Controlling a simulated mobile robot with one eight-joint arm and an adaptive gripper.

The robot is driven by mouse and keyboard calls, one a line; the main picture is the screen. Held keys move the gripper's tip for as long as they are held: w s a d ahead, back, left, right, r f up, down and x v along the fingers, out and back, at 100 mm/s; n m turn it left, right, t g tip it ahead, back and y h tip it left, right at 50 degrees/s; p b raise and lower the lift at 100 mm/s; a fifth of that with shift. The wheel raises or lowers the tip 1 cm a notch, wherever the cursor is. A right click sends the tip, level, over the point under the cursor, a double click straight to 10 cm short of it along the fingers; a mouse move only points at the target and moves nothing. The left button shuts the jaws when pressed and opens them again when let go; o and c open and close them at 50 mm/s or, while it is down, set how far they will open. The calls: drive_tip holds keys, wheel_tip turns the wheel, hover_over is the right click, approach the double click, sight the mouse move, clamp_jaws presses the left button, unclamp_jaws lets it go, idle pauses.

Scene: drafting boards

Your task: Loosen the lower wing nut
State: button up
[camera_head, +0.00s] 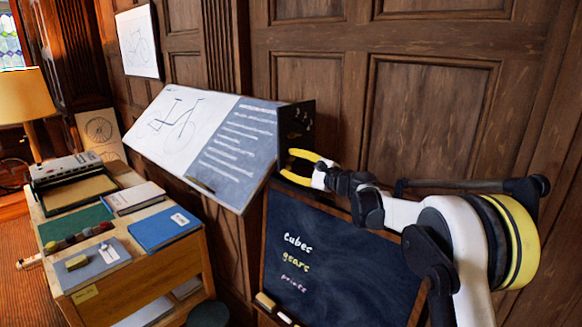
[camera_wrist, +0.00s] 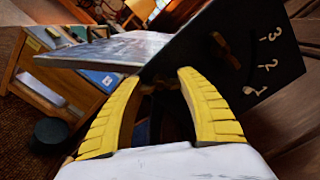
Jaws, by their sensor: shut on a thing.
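The drafting board (camera_head: 215,135) is tilted and carries a bicycle drawing and a dark lettered sheet. A black side plate (camera_head: 297,122) stands at its right end; in the wrist view the plate (camera_wrist: 270,50) bears the numerals 3, 2 and 1. One brown wing nut (camera_wrist: 226,50) sits on the plate's face, above my fingers. My gripper (camera_head: 294,166) reaches the plate's lower part. In the wrist view my yellow fingers (camera_wrist: 160,80) are closed in around the small brown lower wing nut (camera_wrist: 157,87), mostly hidden between the tips.
A chalkboard (camera_head: 335,255) with chalk words stands below my arm. A panelled wall (camera_head: 430,110) stands close behind. A dark round stool (camera_head: 208,314) is low in front.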

drive_tip(key=n, duration=0.4)
drive_tip(key=shift+n+b, duration=0.3)
drive_tip(key=shift+b, duration=0.1)
drive_tip(key=n, duration=0.3)
drive_tip(key=shift+n, duration=0.4)
drive_tip(key=n, duration=0.3)
drive_tip(key=shift+b, duration=0.4)
drive_tip(key=shift+n, duration=2.1)
drive_tip(key=o, duration=1.2)
drive_tip(key=shift+d, duration=0.15)
